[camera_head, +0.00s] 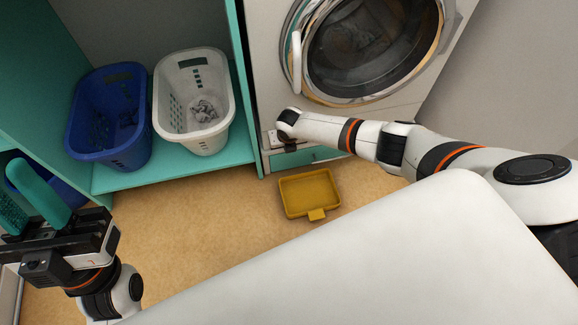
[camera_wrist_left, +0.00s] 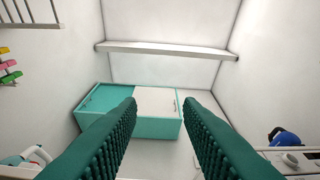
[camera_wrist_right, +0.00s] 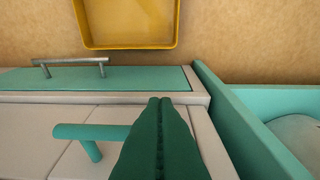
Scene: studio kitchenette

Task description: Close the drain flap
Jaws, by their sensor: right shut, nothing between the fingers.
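The drain flap is hard to single out low on the washing machine front; I cannot tell how far it stands open. Pale panels (camera_wrist_right: 30,135) with a thin seam and a teal handle (camera_wrist_right: 82,133) show in the right wrist view. Beyond them is a teal bottom panel (camera_wrist_right: 130,78) with a metal bar handle; it also shows in the head view (camera_head: 322,156). My right gripper (camera_wrist_right: 160,100) is shut and empty, beside the teal handle, over the pale panels. In the head view its fingers are hidden. My left gripper (camera_wrist_left: 160,105) is open and empty, far left.
A yellow tray (camera_head: 310,190) lies on the floor before the washing machine (camera_head: 268,70). Left of the machine, a teal shelf unit (camera_head: 180,172) holds a blue basket (camera_head: 120,150) and a white basket (camera_head: 210,140). Floor left of the tray is clear.

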